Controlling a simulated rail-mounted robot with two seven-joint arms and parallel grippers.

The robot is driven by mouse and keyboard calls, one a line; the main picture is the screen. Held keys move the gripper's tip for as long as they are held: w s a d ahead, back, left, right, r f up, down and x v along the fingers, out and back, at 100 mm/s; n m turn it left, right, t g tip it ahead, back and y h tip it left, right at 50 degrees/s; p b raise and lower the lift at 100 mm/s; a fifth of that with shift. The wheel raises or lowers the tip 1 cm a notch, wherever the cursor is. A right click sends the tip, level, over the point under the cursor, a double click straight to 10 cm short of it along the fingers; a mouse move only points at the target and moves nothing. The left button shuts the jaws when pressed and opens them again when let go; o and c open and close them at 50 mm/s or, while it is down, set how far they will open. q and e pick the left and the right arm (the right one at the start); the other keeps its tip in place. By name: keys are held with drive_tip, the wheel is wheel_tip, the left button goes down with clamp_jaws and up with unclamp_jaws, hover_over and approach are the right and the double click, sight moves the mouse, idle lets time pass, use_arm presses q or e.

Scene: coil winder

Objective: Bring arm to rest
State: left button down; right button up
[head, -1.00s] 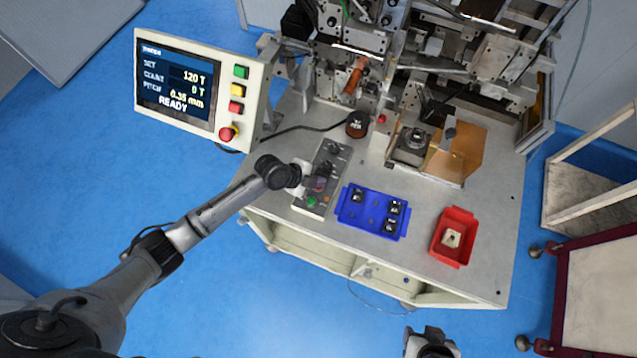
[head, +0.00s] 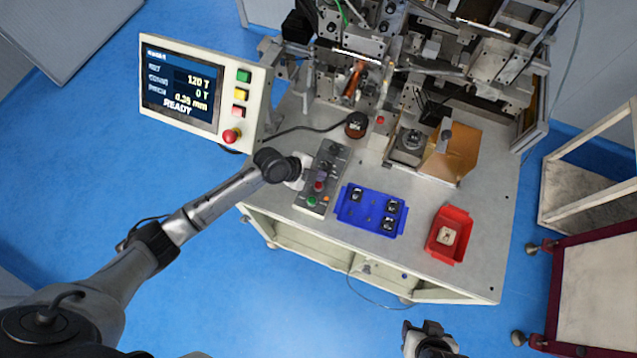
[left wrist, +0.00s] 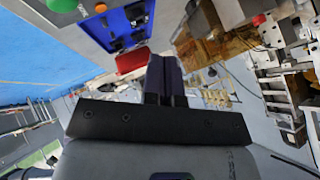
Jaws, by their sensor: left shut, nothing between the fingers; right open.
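My left arm reaches in from the left in the head view. Its gripper (head: 306,170) is at the left edge of the button box (head: 322,180), just above it; contact cannot be told. In the left wrist view the left gripper's two dark fingers (left wrist: 165,75) are together with nothing between them. My right gripper (head: 430,335) shows at the bottom edge of the head view, away from the table, open and empty. The button box has a red and a green button and stands near the table's left edge.
A blue tray (head: 345,214) with several small dark parts and a red bin (head: 461,219) with one pale part stand on the table. The winder (head: 420,60) fills the back. A display panel (head: 222,75) reading READY stands left. Open floor lies in front.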

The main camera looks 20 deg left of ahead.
idle(0.4)
use_arm(q)
drive_tip(key=shift+n, duration=0.7)
drive_tip(key=shift+s+a+f+n+g, duration=0.1)
drive_tip(key=shift+s+f+n+g, duration=0.25)
drive_tip(key=shift+n, duration=0.35)
drive_tip(key=n+y, duration=0.1)
drive_tip(key=s+a+n+g+y, duration=0.1)
drive_tip(key=n, duration=0.1)
drive_tip(key=shift+s+a, duration=0.15)
drive_tip(key=s+a+r+n+t+y+p, duration=0.1)
drive_tip(key=s+a+r+n+t+y, duration=0.15)
drive_tip(key=r+n, duration=0.4)
drive_tip(key=s+a+r+n+t+y, duration=0.1)
drive_tip(key=s+r+n+y, duration=0.2)
drive_tip(key=r, duration=0.7)
drive_tip(key=s+a+f+n+g+p, duration=0.1)
drive_tip(key=s+f, duration=0.2)
drive_tip(key=s, duration=0.7)
drive_tip(key=s+a+f+n+g+p, duration=0.1)
drive_tip(key=s+f+g, duration=0.1)
drive_tip(key=s, duration=0.9)
drive_tip(key=shift+s+f+g+p, duration=0.2)
drive_tip(key=shift+f+g+p, duration=0.15)
drive_tip(key=shift+f, duration=0.55)
